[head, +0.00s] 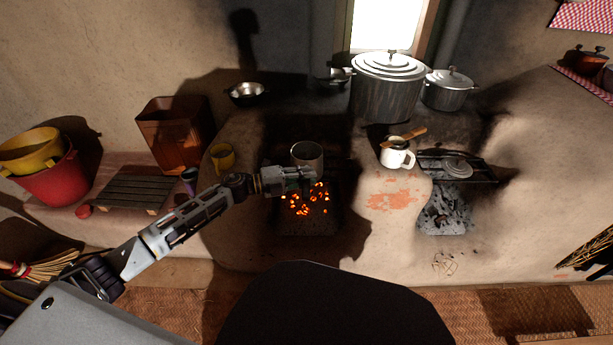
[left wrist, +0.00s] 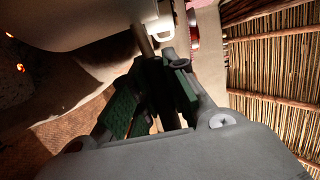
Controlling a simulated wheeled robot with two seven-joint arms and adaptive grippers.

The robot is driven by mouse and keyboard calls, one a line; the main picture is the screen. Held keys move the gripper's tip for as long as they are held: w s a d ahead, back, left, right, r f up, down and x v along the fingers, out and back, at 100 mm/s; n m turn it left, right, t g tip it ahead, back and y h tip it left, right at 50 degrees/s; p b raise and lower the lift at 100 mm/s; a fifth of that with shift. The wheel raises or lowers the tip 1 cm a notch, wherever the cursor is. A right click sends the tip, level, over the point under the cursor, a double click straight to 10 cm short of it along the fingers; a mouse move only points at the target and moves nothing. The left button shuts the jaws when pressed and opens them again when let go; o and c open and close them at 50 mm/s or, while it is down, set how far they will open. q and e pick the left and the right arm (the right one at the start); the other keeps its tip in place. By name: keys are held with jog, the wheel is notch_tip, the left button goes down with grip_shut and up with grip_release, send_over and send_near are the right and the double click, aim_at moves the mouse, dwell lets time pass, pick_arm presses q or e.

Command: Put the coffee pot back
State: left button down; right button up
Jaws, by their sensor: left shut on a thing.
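The coffee pot, a plain silvery metal vessel (head: 307,153), is at the hearth's left fire opening, just behind the glowing embers (head: 308,200). My left gripper (head: 300,178) reaches in from the left and is shut at the pot's near side. In the left wrist view the pot's pale, rounded body (left wrist: 85,18) fills the upper left, and the gripper's fingers (left wrist: 165,65) close around its handle, which they partly hide. I cannot tell whether the pot's base rests on anything. My right gripper is in neither view.
A white mug (head: 397,156) with a wooden utensil across it stands right of the fire. A large lidded pot (head: 385,90) and a smaller one (head: 449,92) stand behind. A yellow cup (head: 222,157) and slatted rack (head: 138,190) are left. The clay front ledge looks clear.

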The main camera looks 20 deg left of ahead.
pick_arm(q)
jog(key=shift+r, duration=0.1)
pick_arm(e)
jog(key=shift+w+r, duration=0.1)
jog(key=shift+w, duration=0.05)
pick_arm(q)
jog(key=c, duration=1.3)
grip_release()
jog(key=shift+c, duration=0.2)
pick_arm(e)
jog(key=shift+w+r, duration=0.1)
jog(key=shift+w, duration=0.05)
pick_arm(q)
jog(key=v, duration=1.2)
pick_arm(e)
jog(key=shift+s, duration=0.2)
pick_arm(q)
jog(key=shift+d, duration=0.1)
